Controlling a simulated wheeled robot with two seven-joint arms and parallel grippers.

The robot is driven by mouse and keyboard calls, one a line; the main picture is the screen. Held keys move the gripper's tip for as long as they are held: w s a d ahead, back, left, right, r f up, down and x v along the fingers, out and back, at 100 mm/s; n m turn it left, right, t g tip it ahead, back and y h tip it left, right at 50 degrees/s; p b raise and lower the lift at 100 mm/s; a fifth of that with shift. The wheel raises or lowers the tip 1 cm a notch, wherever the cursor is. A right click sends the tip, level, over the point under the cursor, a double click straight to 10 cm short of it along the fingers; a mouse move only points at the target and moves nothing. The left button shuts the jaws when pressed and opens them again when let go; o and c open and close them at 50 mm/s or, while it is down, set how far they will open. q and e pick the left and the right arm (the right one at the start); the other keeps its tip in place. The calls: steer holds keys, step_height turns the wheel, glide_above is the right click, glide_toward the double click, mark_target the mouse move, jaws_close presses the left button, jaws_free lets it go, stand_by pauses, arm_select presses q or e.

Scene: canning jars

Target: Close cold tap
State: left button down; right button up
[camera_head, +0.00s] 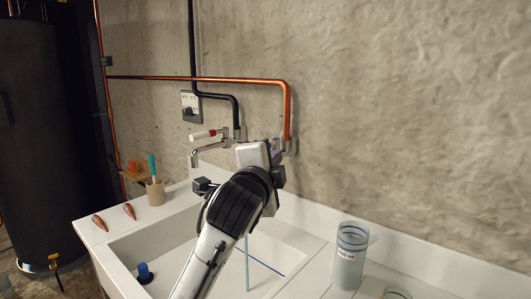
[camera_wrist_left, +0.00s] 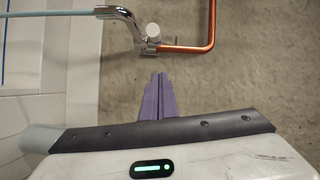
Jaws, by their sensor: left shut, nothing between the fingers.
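A chrome tap (camera_wrist_left: 122,14) on the copper pipe shows in the left wrist view, with a pale round knob (camera_wrist_left: 152,30) by its body. A thin pale-blue water stream (camera_wrist_left: 45,14) runs from its spout. The stream also shows in the head view (camera_head: 246,264), falling into the sink. My arm hides this tap there. My left gripper (camera_head: 277,146) is near the copper pipe's end. Its purple fingers (camera_wrist_left: 159,76) are shut, empty, and appear apart from the tap in the wrist view. My right gripper is not in view.
Another wall tap (camera_head: 205,152) with a red-marked handle (camera_head: 204,134) is to the left. The white sink (camera_head: 135,238) holds a blue object (camera_head: 144,273). A cup (camera_head: 155,192) stands on the left rim, a clear jar (camera_head: 350,258) on the right. The copper pipe (camera_wrist_left: 212,22) runs along the wall.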

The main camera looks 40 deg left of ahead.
arm_select(q)
steer(key=w+a+f+p, duration=0.1)
steer(key=w+a, duration=0.3)
steer(key=a, duration=0.1)
steer(key=shift+w+a, duration=0.15)
steer(key=shift+a, duration=0.25)
